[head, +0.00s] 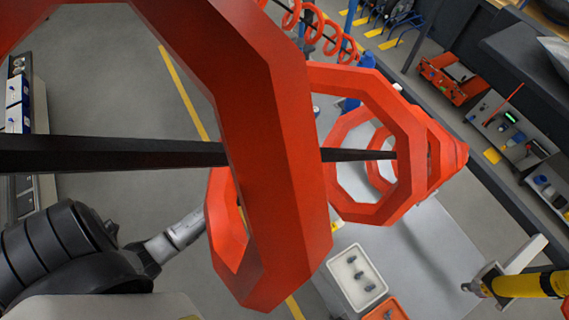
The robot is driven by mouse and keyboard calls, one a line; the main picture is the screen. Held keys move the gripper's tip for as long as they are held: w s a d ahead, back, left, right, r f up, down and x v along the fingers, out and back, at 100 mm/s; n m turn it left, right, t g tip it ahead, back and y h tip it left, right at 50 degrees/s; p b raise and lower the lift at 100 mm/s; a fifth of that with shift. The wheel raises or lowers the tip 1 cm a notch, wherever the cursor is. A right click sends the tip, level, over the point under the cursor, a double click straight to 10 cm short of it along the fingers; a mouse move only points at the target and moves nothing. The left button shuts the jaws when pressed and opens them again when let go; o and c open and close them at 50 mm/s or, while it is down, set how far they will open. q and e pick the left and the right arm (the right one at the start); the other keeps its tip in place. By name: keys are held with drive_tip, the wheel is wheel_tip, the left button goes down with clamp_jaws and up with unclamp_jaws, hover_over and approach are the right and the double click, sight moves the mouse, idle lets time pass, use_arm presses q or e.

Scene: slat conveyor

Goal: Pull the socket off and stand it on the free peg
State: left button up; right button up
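Large orange octagonal rings around a dark bar fill the middle of the head view and hide much of the work area. My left arm comes in from the lower left, and its silver wrist passes behind the nearest ring; its gripper is hidden. A white tray (335,263) on the grey table holds three small dark pieces (359,274). I cannot tell whether any is the socket. I cannot make out the free peg.
The orange rings (285,150) and dark bar (110,153) cross the view close to the camera. An orange tray (388,309) sits beside the white tray, at the bottom edge. The grey table (430,280) looks clear to their right.

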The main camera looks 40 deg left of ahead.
use_arm(q)
drive_tip(key=shift+f, duration=0.25)
drive_tip(key=o, duration=0.9)
drive_tip(key=shift+r, duration=0.15)
drive_tip(key=shift+r, duration=0.3)
drive_tip(key=r, duration=0.2)
drive_tip(key=d+r+p, duration=0.1)
drive_tip(key=r, duration=0.1)
drive_tip(key=shift+w+d+r+p, duration=0.1)
drive_tip(key=shift+d+r+p, duration=0.5)
drive_tip(key=shift+d+r, duration=0.85)
drive_tip(key=shift+d+r+p, duration=0.6)
drive_tip(key=shift+d, duration=1.5)
drive_tip(key=shift+w+d+r+p, duration=0.1)
drive_tip(key=shift+d+r+p, duration=0.5)
drive_tip(key=shift+d+r, duration=0.85)
drive_tip(key=shift+d+f, duration=0.35)
drive_tip(key=shift+f, duration=0.05)
